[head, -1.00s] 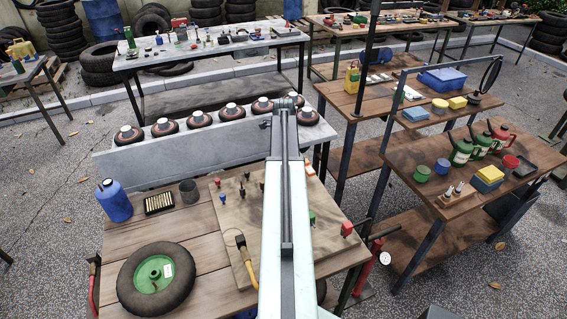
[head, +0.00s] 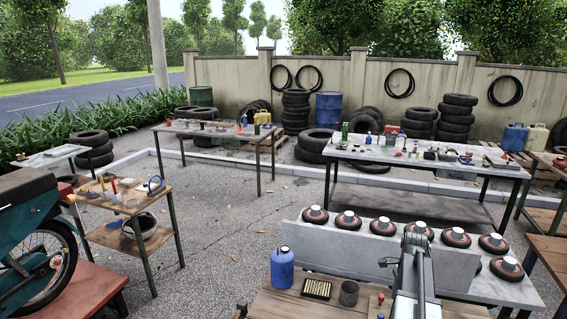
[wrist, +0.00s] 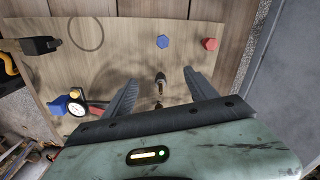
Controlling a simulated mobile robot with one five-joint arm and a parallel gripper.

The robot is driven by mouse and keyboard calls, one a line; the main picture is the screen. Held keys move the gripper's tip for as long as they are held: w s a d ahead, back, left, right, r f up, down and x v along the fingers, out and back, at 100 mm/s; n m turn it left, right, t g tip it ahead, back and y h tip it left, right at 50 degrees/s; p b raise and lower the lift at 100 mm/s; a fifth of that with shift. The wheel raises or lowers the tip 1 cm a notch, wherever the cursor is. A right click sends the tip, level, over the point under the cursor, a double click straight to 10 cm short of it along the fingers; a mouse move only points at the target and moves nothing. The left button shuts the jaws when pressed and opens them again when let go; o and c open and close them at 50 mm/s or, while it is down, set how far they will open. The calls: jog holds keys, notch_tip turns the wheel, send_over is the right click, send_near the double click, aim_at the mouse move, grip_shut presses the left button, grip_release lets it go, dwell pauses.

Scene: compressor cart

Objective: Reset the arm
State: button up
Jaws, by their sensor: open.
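My gripper (wrist: 162,78) is open in the wrist view, its two dark fingers spread apart and pointing down over a wooden board (wrist: 120,45). A small metal fitting (wrist: 160,79) shows between the fingers, and I cannot tell how far below them it is. Nothing is held. In the head view my arm (head: 415,275) reaches forward over the workbench (head: 285,303), and the fingers cannot be made out there.
A blue knob (wrist: 163,41), a red knob (wrist: 210,44) and a pressure gauge (wrist: 77,108) are on or near the board. A blue jug (head: 282,266) and a dark cup (head: 349,293) stand left of my arm. A grey bench with round parts (head: 400,262) lies beyond.

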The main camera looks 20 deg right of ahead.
jog(key=w+a+n, duration=0.1)
jog(key=a+n, duration=1)
jog(key=a, duration=1)
jog(key=w+a+n, duration=0.2)
jog(key=a+n, duration=0.9)
jog(key=a, duration=1)
jog(key=shift+w+a, duration=0.25)
jog(key=shift+a, duration=0.05)
